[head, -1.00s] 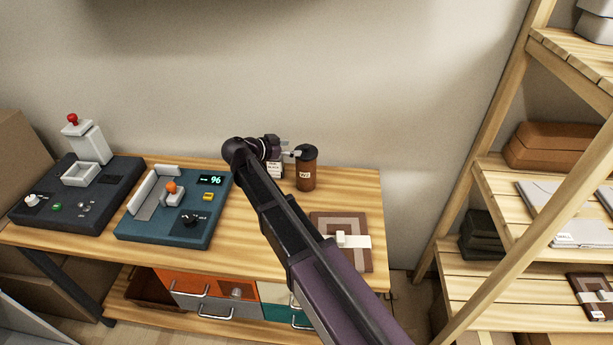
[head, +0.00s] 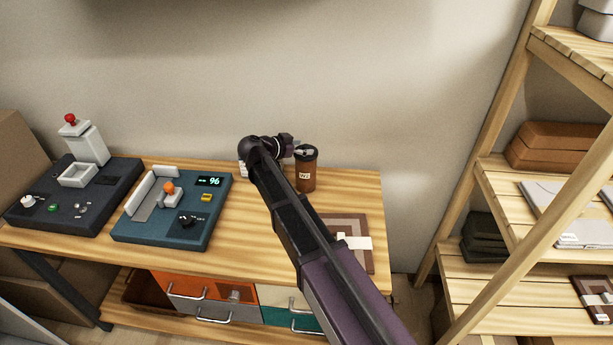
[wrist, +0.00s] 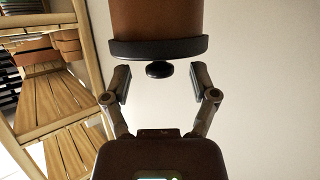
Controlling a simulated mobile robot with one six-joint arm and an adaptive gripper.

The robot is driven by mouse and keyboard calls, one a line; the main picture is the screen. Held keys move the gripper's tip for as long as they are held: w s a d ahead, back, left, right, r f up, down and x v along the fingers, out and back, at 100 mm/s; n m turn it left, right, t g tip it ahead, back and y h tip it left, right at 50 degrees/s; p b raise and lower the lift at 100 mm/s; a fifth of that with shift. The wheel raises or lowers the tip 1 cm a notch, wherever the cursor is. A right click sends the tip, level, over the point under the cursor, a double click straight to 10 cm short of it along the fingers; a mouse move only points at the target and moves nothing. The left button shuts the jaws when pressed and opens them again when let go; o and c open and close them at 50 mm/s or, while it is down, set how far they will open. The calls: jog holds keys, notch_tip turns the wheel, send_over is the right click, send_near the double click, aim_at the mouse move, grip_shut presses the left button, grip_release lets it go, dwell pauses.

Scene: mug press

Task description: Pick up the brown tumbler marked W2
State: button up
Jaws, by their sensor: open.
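The brown tumbler (head: 306,172) with a dark lid and a pale W2 label stands upright at the back right of the wooden table in the head view. My gripper (head: 299,148) is at its upper left, close to the lid. In the wrist view the tumbler (wrist: 155,18) shows its brown body, dark lid rim and round lid knob. My open gripper (wrist: 163,83) has its two fingers apart, one to each side of the knob, with the wider lid rim just beyond the fingertips. The gripper appears empty.
A white labelled item (head: 245,170) is partly hidden behind my arm. A flat brown package (head: 350,228) lies at the table's right front. A teal press (head: 170,212) and a dark machine (head: 70,195) stand left. A wooden shelf (head: 500,185) rises at right.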

jog(key=shift+w+d+f, duration=0.3)
jog(key=shift+w+d, duration=0.15)
jog(key=shift+d, duration=0.05)
jog(key=shift+c, duration=0.2)
grip_shut()
